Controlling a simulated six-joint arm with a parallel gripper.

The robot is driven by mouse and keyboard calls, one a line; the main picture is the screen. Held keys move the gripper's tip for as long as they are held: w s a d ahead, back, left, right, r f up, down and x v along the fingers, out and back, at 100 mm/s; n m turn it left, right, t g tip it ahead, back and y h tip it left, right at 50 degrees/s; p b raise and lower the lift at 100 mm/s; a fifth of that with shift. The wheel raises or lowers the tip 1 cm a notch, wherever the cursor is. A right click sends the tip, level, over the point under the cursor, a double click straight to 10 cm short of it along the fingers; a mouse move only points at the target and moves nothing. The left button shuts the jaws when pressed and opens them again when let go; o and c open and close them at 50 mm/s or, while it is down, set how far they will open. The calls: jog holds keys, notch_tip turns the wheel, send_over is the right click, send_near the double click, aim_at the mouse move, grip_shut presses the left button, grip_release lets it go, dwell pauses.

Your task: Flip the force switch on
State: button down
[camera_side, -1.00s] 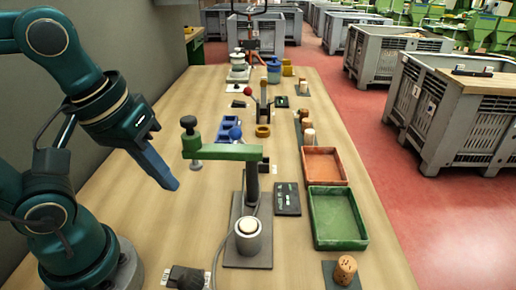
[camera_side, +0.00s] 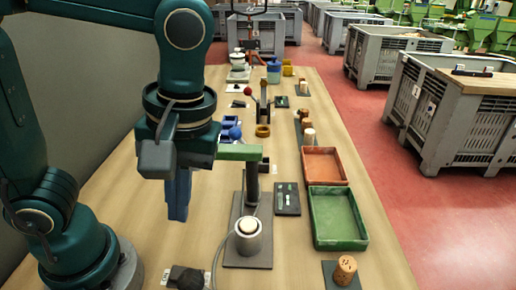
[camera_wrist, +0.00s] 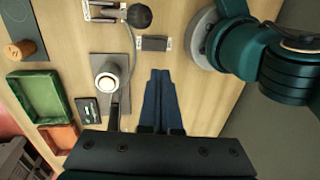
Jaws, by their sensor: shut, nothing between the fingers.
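My gripper (camera_side: 178,214) points down over the bench left of the green-armed press (camera_side: 239,153), shut and empty. Its blue fingers lie together in the wrist view (camera_wrist: 160,74). A dark block on a pale plate (camera_wrist: 153,43) lies apart from the fingertips, above them in the wrist view; it may be the force switch. In the side view the block (camera_side: 184,276) sits at the bottom edge, partly cut off. I cannot tell its on or off position. A black ball knob (camera_wrist: 139,15) is near it. A dark panel with small pale marks (camera_side: 287,198) lies right of the press.
The press's grey base (camera_side: 234,258) carries a round cup with a pale top (camera_side: 248,236). A green tray (camera_side: 313,219), an orange tray (camera_side: 308,176) and a cork on a dark pad (camera_side: 345,268) stand to the right. Bare bench surrounds the gripper's left side.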

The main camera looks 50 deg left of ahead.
aim_at(177, 271)
jog(key=shift+f, duration=0.1)
jog(key=f, duration=0.4)
jog(key=s+a+f, duration=0.1)
jog(key=f, duration=0.4)
jog(key=s+a+f, duration=0.1)
jog(key=f, duration=0.3)
jog(key=shift+f, duration=0.3)
jog(key=shift+s+a+f, duration=0.25)
jog(key=shift+f, duration=0.2)
jog(key=shift+w+d, duration=0.1)
jog(key=shift+w, duration=0.05)
